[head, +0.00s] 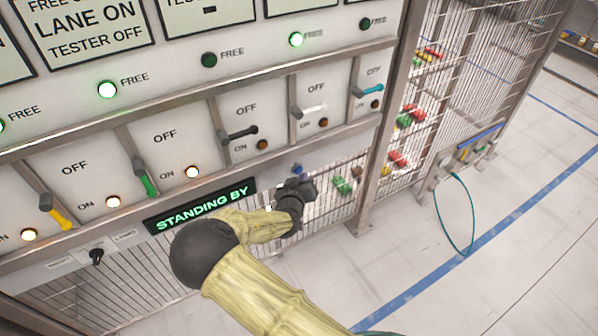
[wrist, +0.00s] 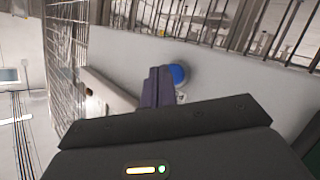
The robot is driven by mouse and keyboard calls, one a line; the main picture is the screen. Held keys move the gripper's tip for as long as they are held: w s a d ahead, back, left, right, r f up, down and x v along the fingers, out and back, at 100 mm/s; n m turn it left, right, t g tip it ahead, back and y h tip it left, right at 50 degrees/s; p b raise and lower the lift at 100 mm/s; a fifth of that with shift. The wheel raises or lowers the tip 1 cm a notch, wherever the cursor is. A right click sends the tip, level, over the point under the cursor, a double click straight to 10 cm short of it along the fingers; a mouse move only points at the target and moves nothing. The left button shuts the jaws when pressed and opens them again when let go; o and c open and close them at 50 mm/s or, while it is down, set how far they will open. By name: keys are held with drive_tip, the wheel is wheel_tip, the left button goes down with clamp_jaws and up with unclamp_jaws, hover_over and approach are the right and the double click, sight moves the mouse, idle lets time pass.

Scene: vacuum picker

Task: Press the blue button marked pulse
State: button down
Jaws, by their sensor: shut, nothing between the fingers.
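The blue button (head: 297,168) sits on the lower rail of the panel in the head view, right of the green STANDING BY display (head: 200,206). Its marking is too small to read. In the wrist view the round blue button (wrist: 179,74) shows just right of my fingertips, partly hidden behind them. My gripper (head: 302,181) is in front of the panel, just below the button in the head view. Its dark fingers (wrist: 157,73) are shut with nothing between them. I cannot tell whether they touch the button.
A row of coloured levers, such as the green lever (head: 146,180) and black lever (head: 238,134), stands out above the rail. A dark selector knob (head: 96,256) is at lower left. Wire mesh lies below and right. Open floor is at right.

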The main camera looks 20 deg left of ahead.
drive_tip(key=shift+w+a, duration=0.15)
drive_tip(key=shift+a, duration=0.05)
drive_tip(key=shift+w+a, duration=0.2)
drive_tip(key=shift+a, duration=0.05)
idle(0.9)
drive_tip(key=shift+s+d, duration=0.45)
drive_tip(key=shift+d, duration=0.15)
drive_tip(key=shift+s+d+p, duration=0.5)
drive_tip(key=shift+s+d, duration=1.15)
drive_tip(key=shift+d, duration=0.25)
